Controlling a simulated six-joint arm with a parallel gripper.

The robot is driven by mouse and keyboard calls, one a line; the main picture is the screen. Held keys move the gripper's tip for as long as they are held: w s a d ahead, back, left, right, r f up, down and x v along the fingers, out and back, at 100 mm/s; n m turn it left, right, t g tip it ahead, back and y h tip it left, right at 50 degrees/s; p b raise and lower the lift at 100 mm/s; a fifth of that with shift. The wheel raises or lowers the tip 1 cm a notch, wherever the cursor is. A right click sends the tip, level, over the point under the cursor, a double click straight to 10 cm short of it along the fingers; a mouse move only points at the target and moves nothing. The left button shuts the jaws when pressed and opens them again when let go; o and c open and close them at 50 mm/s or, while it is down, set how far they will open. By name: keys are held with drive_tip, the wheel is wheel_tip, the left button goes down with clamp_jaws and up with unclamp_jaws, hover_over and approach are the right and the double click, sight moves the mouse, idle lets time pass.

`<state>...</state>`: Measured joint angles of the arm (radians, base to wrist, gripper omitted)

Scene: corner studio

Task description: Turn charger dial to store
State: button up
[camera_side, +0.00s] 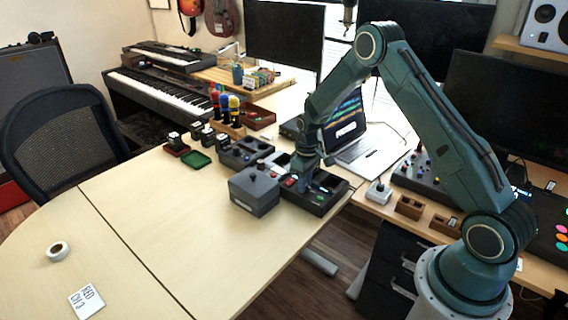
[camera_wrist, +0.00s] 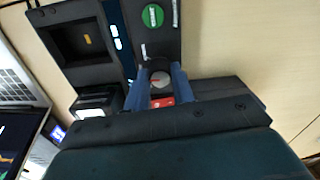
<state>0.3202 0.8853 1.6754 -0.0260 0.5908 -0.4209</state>
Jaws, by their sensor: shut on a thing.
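The charger (camera_wrist: 118,72) is a dark unit with a square bay, lit blue-white marks and a green round label in the wrist view. Its dial (camera_wrist: 160,80) is a small grey knob with a red mark, with a red label just below it. My gripper (camera_wrist: 161,86) reaches down over the charger, with one blue finger on each side of the dial, shut on it. In the side view, my gripper (camera_side: 303,184) stands over the dark charger tray (camera_side: 325,204) at the table's edge. I cannot read which setting the dial points to.
A grey box (camera_side: 254,193) with knobs on top stands close left of my gripper. An open laptop (camera_side: 366,153) lies behind it. Small trays and a bottle rack (camera_side: 228,128) stand farther back. The table's left and front are mostly clear, with a tape roll (camera_side: 58,250) and a card (camera_side: 86,300).

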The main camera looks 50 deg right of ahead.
drive_tip(key=m, duration=0.4)
drive_tip(key=shift+m, duration=0.3)
drive_tip(key=m, duration=0.4)
drive_tip(key=shift+m, duration=0.4)
drive_tip(key=o, duration=1)
drive_tip(key=shift+r, duration=0.15)
wheel_tip(320, 180, up, 14)
drive_tip(key=shift+s+f, duration=0.15)
drive_tip(key=shift+f, duration=0.05)
drive_tip(key=shift+r, duration=0.1)
